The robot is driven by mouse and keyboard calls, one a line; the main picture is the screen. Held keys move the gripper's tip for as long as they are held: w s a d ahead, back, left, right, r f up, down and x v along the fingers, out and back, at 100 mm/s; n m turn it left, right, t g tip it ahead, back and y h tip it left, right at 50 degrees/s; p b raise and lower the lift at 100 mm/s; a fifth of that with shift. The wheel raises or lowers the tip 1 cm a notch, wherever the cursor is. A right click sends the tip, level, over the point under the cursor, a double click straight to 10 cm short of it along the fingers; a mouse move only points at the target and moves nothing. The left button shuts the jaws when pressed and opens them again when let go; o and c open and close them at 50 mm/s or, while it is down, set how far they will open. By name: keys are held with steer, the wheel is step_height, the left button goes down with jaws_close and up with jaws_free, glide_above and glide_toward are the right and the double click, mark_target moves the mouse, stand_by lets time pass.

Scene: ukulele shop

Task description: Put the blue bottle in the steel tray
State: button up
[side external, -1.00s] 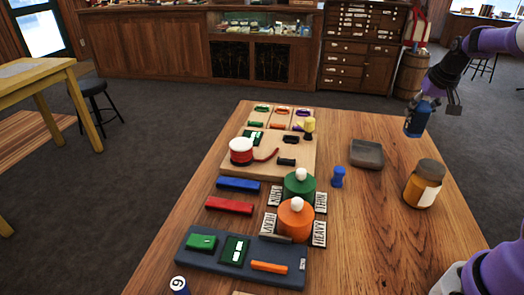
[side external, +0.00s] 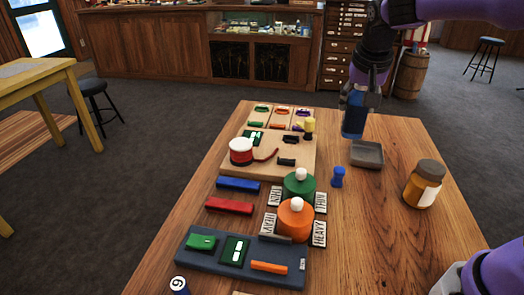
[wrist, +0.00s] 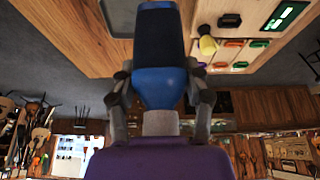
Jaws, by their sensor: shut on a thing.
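My gripper (side external: 361,92) is shut on the blue bottle (side external: 354,118) and holds it in the air near the far side of the table. In the wrist view the blue bottle (wrist: 160,85) sits between the two fingers, with its wide dark part pointing away from my gripper. The steel tray (side external: 367,154) is a small grey square dish on the table. In the side view the bottle shows just above and slightly left of the tray.
An amber jar (side external: 424,184) with a grey lid stands right of the tray. A small blue peg (side external: 338,177) stands left of and nearer than the tray. A wooden board (side external: 270,165) with a red drum lies to the left. Bare tabletop (side external: 365,240) lies in front.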

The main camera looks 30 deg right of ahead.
steer(key=shift+s+a, duration=0.15)
steer(key=shift+a, duration=0.2)
steer(key=shift+w+d+f, duration=0.2)
steer(key=shift+d+f, duration=1.6)
steer(key=shift+d, duration=0.05)
steer(key=shift+w+d+f, duration=0.2)
steer(key=shift+d+f, duration=1.6)
steer(key=shift+f, duration=0.05)
steer(key=shift+w+d+f, duration=0.2)
steer(key=shift+d+f, duration=1.6)
steer(key=shift+d, duration=0.05)
steer(key=shift+f, duration=0.1)
steer(key=o, duration=1.3)
steer(key=shift+c, duration=0.2)
